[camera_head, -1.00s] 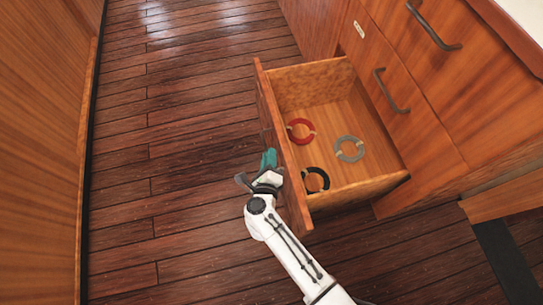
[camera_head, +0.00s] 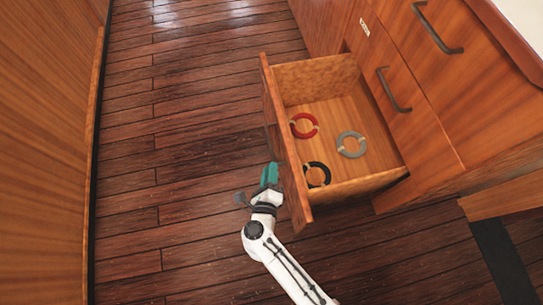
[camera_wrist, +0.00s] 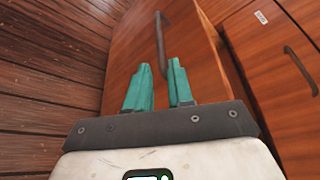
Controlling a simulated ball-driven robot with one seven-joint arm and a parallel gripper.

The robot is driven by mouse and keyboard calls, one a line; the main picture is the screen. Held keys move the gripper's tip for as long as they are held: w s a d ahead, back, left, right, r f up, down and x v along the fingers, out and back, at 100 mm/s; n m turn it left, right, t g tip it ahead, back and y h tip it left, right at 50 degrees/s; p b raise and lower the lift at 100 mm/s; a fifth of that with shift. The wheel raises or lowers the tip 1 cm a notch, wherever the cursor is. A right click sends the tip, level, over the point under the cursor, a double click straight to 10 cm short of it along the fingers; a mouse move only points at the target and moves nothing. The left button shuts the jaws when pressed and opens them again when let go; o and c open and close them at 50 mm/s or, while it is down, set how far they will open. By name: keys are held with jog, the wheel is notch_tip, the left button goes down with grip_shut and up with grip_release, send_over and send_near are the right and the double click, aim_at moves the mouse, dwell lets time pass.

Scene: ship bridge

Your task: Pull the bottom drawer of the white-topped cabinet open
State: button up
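The white-topped cabinet (camera_head: 440,95) stands at the right, with a corner of its white top (camera_head: 527,12) in view. Its bottom drawer (camera_head: 285,145) is pulled well out, its inside showing from above. My gripper (camera_head: 268,172) is low beside the outer face of the drawer front in the head view. In the wrist view its two teal fingers (camera_wrist: 160,75) stand apart with a gap between them. The dark drawer handle (camera_wrist: 160,40) rises ahead of the fingertips, its near end lined up with the gap. Contact with the handle cannot be told.
A red ring (camera_head: 304,125), a grey ring (camera_head: 351,144) and a black ring (camera_head: 318,174) lie in the drawer. Closed fronts with dark handles (camera_head: 393,90) are above and beside it. A wooden panel (camera_head: 45,150) bounds the left. Plank floor (camera_head: 185,150) between is clear.

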jog(key=shift+v, duration=1.6)
